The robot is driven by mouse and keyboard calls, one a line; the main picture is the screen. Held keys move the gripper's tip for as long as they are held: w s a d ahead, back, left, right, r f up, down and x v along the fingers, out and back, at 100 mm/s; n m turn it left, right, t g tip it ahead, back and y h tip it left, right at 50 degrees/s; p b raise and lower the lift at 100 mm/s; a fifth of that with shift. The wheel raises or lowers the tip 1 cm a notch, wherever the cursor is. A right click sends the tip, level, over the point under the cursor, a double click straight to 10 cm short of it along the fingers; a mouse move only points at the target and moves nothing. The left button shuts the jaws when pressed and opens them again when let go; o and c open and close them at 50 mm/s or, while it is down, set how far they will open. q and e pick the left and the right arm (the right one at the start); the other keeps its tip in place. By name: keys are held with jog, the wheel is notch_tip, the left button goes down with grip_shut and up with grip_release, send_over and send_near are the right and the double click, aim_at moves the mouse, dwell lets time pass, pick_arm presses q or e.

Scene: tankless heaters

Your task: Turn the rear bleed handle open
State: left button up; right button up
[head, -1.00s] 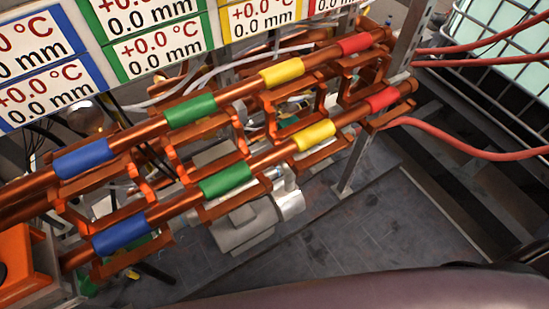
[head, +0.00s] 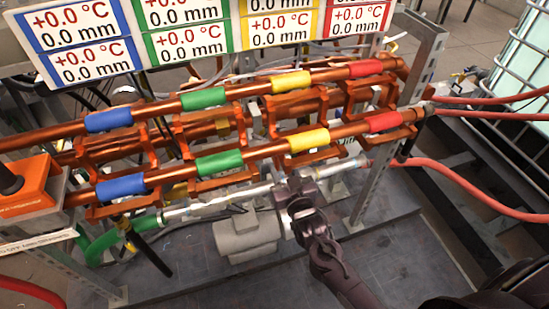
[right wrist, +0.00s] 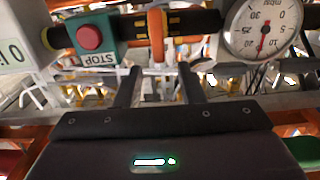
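No part can be told for certain as the rear bleed handle. In the right wrist view, my right gripper (right wrist: 160,75) has its two dark fingers apart with nothing held. Beyond the fingertips an orange upright piece (right wrist: 157,38) crosses a black pipe (right wrist: 195,22); I cannot tell whether it is the handle. In the head view, my right gripper (head: 297,190) is below the front copper pipe, under its yellow sleeve (head: 308,141); its fingertips are hard to make out. My left gripper is in neither current view.
A red STOP button (right wrist: 89,37) and a round gauge (right wrist: 262,30) flank the orange piece; the lettering is upside down. Copper pipes with coloured sleeves and orange brackets run above my right gripper. A grey cylinder (head: 245,236) lies close left of it. A metal post (head: 388,165) stands right.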

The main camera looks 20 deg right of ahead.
aim_at(278, 159)
jog(key=w, duration=0.4)
jog(key=shift+w, duration=0.6)
pick_arm(q)
jog(key=shift+s+a, duration=0.2)
jog(key=shift+s, duration=0.75)
pick_arm(e)
jog(key=shift+a, duration=0.1)
jog(key=c, duration=0.4)
pick_arm(q)
jog(key=shift+w+d, duration=0.25)
jog(key=shift+w, duration=0.1)
pick_arm(e)
grip_shut()
